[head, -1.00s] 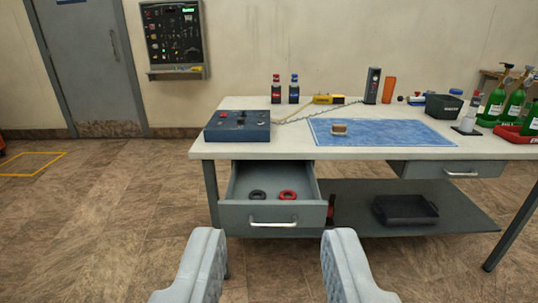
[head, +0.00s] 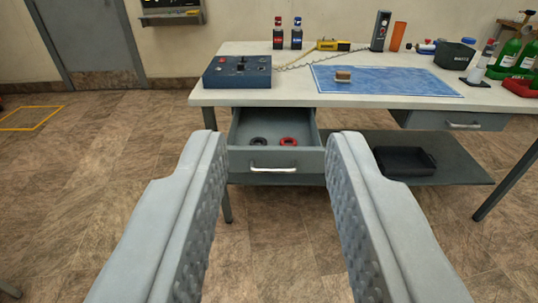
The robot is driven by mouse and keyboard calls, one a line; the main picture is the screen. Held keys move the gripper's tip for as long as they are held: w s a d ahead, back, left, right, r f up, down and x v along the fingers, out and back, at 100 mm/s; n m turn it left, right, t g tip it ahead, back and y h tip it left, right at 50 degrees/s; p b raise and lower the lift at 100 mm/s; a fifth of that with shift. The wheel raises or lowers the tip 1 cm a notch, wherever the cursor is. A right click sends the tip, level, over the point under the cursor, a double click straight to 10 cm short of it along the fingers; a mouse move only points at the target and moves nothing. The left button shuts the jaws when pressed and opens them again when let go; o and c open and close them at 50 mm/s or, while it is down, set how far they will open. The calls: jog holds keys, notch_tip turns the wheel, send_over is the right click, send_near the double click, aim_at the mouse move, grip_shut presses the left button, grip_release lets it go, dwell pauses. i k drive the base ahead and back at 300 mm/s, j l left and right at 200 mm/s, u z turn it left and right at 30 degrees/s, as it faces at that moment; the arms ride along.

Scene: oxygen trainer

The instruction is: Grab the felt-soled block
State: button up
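The felt-soled block (head: 343,76) is small and tan-brown with a paler band. It sits on the blue mat (head: 405,82) near the mat's left part, on the white-topped workbench (head: 220,97). My gripper (head: 278,145) is open and empty, its two grey padded fingers wide apart in the foreground. It is apart from the block, which lies farther off on the bench, above and right of the gap between the fingertips.
An open drawer (head: 273,167) with a black ring (head: 258,141) and a red ring (head: 288,141) juts from the bench front. A blue control box (head: 238,71) stands left of the mat. Bottles (head: 297,35), a dark bin (head: 454,54) and green cylinders (head: 508,52) stand behind and right.

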aim_at(342, 76)
jog(key=i+l, duration=0.45)
jog(key=i, duration=0.2)
jog(key=i+l, duration=0.45)
jog(key=i, duration=0.2)
jog(key=i+l, duration=0.45)
jog(key=i, duration=0.2)
